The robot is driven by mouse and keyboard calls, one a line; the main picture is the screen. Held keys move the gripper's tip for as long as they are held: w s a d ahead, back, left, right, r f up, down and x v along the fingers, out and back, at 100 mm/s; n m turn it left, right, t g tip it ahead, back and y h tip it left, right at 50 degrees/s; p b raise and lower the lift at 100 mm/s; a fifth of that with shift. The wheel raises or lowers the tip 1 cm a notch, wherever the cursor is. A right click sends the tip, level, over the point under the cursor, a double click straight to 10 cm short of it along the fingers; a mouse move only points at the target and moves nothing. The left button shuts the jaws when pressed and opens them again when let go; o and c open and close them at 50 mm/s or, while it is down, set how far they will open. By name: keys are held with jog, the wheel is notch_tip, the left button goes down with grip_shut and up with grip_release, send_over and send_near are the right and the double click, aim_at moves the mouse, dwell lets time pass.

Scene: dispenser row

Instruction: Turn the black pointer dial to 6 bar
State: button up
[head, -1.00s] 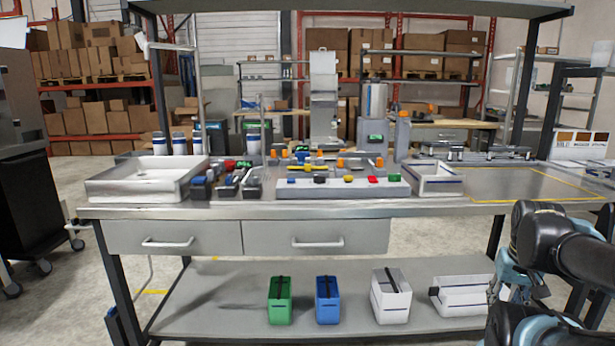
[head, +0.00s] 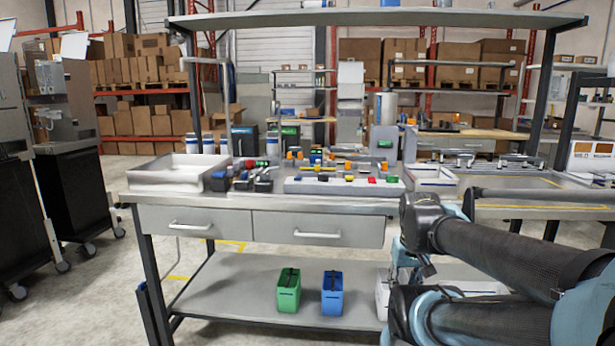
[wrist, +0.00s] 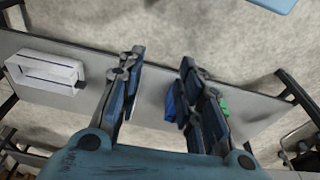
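The black pointer dial cannot be made out for certain at this distance. A pale panel (head: 300,187) on the bench carries a row of small coloured knobs, including a dark one (head: 323,178), a yellow one (head: 349,178) and a red one (head: 371,180). No scale or bar figures are legible. My gripper (wrist: 160,62) is open and empty in the wrist view, its two fingers well apart above the lower shelf. In the head view it is low at right, in front of the bench and below the worktop, partly hidden by my arm.
The steel worktop (head: 245,202) holds a white tray (head: 165,180) at left and several small devices. A green bin (head: 288,292) and a blue bin (head: 332,293) stand on the lower shelf (head: 225,285). Dark carts (head: 72,190) stand at left. The floor between carts and bench is clear.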

jog(key=shift+a, duration=0.2)
jog(key=shift+o, duration=2.2)
jog(key=shift+s+r, duration=0.25)
jog(key=shift+r, duration=0.05)
notch_tip(320, 180, up, 38)
jog(key=n+g, duration=0.2)
jog(key=n, duration=3.1)
send_over(323, 178)
jog(key=f, duration=1.6)
jog(key=shift+w+f, duration=0.2)
jog(key=shift+w, duration=0.2)
jog(key=shift+c, duration=0.3)
